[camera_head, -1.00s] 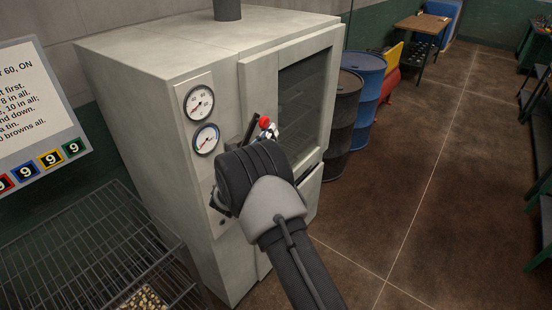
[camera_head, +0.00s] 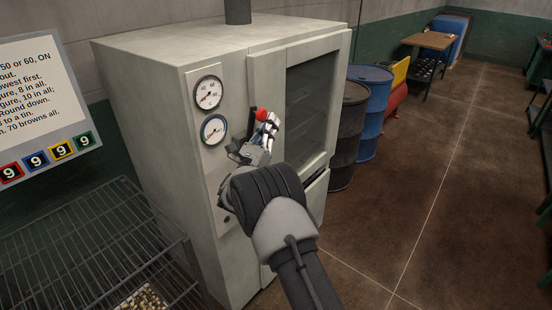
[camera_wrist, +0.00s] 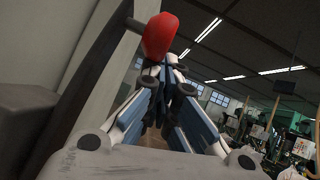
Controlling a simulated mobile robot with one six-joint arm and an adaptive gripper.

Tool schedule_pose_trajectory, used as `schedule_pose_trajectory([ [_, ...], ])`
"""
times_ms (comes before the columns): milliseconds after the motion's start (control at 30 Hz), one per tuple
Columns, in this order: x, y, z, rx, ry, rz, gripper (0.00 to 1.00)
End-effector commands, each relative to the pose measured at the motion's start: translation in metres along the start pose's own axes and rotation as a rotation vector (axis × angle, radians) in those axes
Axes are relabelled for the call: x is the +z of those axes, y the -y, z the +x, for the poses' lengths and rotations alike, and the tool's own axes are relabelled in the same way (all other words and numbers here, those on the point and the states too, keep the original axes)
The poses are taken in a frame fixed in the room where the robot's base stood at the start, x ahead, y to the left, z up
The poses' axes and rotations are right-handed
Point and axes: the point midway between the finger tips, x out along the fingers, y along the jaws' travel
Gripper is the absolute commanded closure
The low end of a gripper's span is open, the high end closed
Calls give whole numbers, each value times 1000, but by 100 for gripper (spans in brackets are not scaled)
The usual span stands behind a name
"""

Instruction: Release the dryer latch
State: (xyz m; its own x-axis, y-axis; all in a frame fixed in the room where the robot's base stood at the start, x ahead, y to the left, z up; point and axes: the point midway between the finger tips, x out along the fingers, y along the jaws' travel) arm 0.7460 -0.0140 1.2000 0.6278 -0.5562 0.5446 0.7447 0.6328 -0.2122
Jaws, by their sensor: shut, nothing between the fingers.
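The dryer (camera_head: 175,150) is a pale grey cabinet with a glazed door (camera_head: 303,105) that is shut. The latch is a dark lever with a red knob (camera_head: 261,115) on the front beside the door. In the wrist view the red knob (camera_wrist: 160,36) and its dark arm (camera_wrist: 95,85) stand close, just beyond and left of my fingertips. My gripper (camera_head: 268,132) is shut and empty, right beside the knob; it also shows in the wrist view (camera_wrist: 165,75). I cannot tell whether the fingers touch the knob. My arm hides the lower part of the front panel.
Two dials (camera_head: 208,92) sit left of the latch. A wire rack (camera_head: 95,250) with a small tray (camera_head: 145,299) stands at the lower left, below a sign (camera_head: 45,95). Black (camera_head: 348,135) and blue drums (camera_head: 372,100) stand right of the dryer. The floor at right is clear.

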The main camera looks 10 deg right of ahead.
Motion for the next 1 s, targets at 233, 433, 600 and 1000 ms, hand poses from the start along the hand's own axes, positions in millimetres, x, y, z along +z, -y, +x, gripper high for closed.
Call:
schedule_pose_trajectory([
  [233, 2, -2, 0, -8, 44, -7, 100],
  [433, 4, -2, 0, -11, 70, -10, 100],
  [600, 5, -3, 0, -15, 90, -14, 100],
  [1000, 8, -4, 0, -19, 122, -20, 100],
])
